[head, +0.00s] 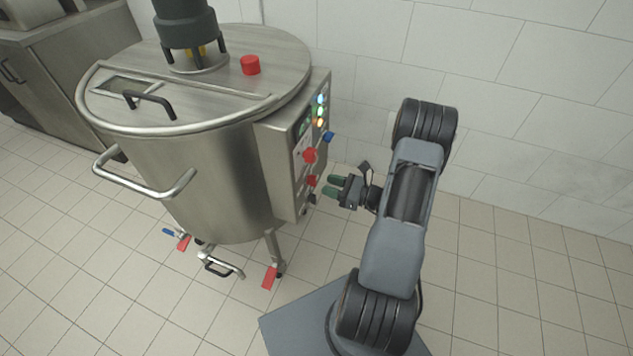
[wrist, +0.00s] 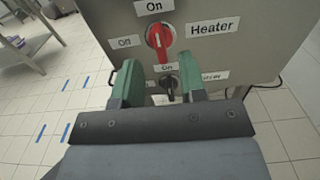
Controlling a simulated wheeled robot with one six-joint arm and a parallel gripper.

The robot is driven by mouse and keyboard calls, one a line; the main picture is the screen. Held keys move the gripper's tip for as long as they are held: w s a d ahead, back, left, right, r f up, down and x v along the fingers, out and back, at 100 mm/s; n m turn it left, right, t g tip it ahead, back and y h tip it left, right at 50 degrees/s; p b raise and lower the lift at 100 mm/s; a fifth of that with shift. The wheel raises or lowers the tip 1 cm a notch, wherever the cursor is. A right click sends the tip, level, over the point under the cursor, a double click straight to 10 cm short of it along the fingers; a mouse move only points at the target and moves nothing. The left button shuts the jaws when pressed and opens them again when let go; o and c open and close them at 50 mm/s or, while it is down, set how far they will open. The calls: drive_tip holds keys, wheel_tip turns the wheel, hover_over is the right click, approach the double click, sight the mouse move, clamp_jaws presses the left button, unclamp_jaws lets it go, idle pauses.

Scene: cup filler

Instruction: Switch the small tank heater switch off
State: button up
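The heater switch (wrist: 160,38) is a red rotary knob on a metal panel, beside a "Heater" label, in the wrist view. In the head view my gripper (head: 333,186) is right of the tank's control box (head: 277,160), close to the lower red knob (head: 312,180), probably the heater switch.
A black switch (wrist: 170,85) sits below the heater knob, between my fingers in the picture. Another red knob (head: 309,155) and a blue one (head: 329,137) are higher on the box. The steel tank (head: 200,180) stands on the left. Tiled floor (head: 510,270) is clear at the right.

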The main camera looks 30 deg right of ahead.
sight(316, 181)
drive_tip(key=shift+x, duration=2.5)
drive_tip(key=shift+c, duration=0.4)
clamp_jaws()
